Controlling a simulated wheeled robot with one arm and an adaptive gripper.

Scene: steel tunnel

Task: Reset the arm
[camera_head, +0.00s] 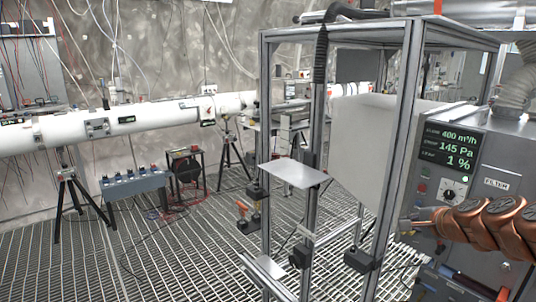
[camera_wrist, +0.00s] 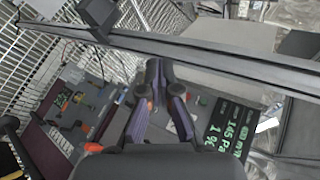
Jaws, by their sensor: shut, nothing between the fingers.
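In the wrist view my gripper (camera_wrist: 162,75) shows with its two dark fingers close together and nothing held between them. It is over the front of the filter unit, whose lit display (camera_wrist: 230,128) shows tilted at the right of the fingers. In the head view the filter unit (camera_head: 496,155) stands at the right, with its display (camera_head: 449,149) reading 400 m³/h, 145 Pa and 1 %. My gripper's fingers cannot be made out clearly there. How far the fingertips are from the panel cannot be told.
An aluminium-profile frame (camera_head: 410,130) with a white panel (camera_head: 365,150) stands just left of the filter unit. A small shelf plate (camera_head: 292,172) juts from it. A long white pipe (camera_head: 75,131) on tripods runs along the back wall. The grated floor (camera_head: 190,255) at left front is clear.

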